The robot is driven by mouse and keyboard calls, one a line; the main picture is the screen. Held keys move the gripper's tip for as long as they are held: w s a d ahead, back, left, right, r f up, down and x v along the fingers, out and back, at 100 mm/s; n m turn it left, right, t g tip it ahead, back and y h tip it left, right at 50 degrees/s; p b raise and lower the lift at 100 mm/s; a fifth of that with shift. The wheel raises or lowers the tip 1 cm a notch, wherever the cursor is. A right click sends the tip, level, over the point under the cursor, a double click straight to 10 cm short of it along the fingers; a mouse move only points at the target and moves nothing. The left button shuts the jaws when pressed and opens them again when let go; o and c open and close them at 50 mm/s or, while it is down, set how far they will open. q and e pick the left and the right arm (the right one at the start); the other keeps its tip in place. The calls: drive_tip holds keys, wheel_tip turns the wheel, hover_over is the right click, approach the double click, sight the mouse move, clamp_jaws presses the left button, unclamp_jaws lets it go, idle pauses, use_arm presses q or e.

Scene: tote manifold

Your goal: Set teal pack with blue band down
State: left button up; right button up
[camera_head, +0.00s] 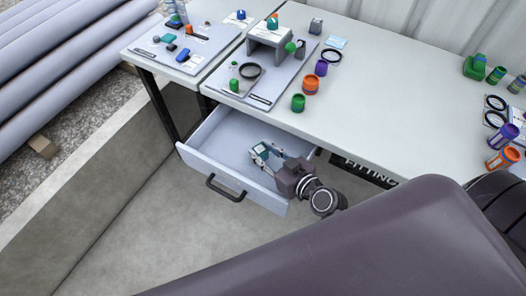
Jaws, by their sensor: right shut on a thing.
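My right gripper (266,153) reaches into the open drawer (206,143) under the table, near its right side. Its fingers are shut on a small teal pack (263,156), mostly hidden between them. The blue band cannot be made out. I cannot tell whether the pack touches the drawer floor. My left gripper is out of view.
The drawer's left part is clear, and its front has a dark handle (226,188). On the table (390,90) above stand a grey board with a raised block (269,38), a green cylinder (298,103) and an orange one (310,86). Several bottles and rings stand at the right.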

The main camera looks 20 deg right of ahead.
drive_tip(key=o, duration=1.2)
drive_tip(key=shift+s+a+f, duration=0.1)
drive_tip(key=shift+s+f, duration=0.15)
drive_tip(key=shift+f, duration=0.25)
drive_tip(key=shift+r, duration=0.15)
drive_tip(key=shift+r+p, duration=0.45)
drive_tip(key=shift+p, duration=0.2)
drive_tip(key=b+v, duration=0.1)
drive_tip(key=v, duration=0.5)
drive_tip(key=b+v, duration=0.1)
drive_tip(key=v, duration=0.5)
drive_tip(key=shift+w+r, duration=0.15)
drive_tip(key=shift+r, duration=0.05)
